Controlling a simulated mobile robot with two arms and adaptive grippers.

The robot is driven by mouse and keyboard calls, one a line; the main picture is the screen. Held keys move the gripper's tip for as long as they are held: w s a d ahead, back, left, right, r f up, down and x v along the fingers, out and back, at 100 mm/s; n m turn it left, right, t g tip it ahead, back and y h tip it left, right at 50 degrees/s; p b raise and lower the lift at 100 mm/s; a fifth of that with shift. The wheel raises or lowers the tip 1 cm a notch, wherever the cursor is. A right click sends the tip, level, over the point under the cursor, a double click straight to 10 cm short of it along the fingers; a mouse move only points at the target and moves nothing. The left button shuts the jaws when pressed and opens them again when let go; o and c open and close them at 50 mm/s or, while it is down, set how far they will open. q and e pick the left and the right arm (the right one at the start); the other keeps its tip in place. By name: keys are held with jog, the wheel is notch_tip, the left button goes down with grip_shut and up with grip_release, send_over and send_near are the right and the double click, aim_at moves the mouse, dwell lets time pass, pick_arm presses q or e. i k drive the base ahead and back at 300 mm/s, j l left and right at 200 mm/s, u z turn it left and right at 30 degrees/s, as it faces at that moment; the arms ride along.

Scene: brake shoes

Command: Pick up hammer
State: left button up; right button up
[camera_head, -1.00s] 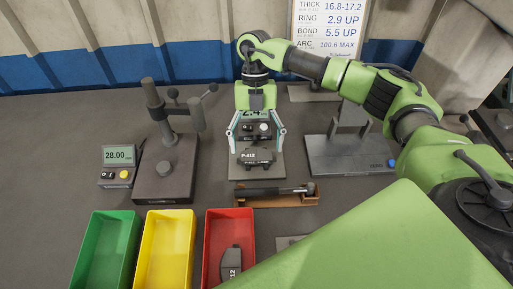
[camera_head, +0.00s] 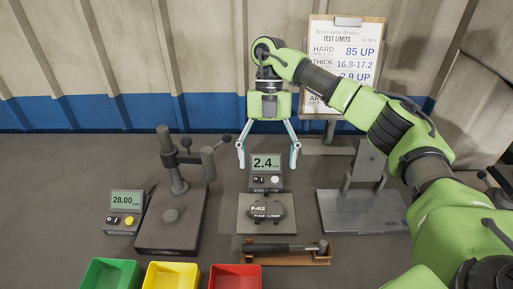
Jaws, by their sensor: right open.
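The hammer (camera_head: 287,247) lies on its side in a shallow brown wooden holder (camera_head: 250,258), its dark handle to the left and its metal head to the right. My right gripper (camera_head: 268,160) is open and empty, pointing down in front of a small display reading 2.4. It is beyond the hammer and above the table, apart from it. A dark brake shoe (camera_head: 268,209) marked P-412 lies on a grey plate between the gripper and the hammer. My left gripper is not in view.
Green (camera_head: 110,275), yellow (camera_head: 171,277) and red (camera_head: 235,278) bins stand at the front. A post fixture (camera_head: 168,228) with a 28.00 display (camera_head: 127,201) is at left. Another grey fixture (camera_head: 362,209) stands at right, under my arm. A limits clipboard (camera_head: 345,55) is behind.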

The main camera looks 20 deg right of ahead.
aim_at(321, 248)
jog(key=k, duration=2)
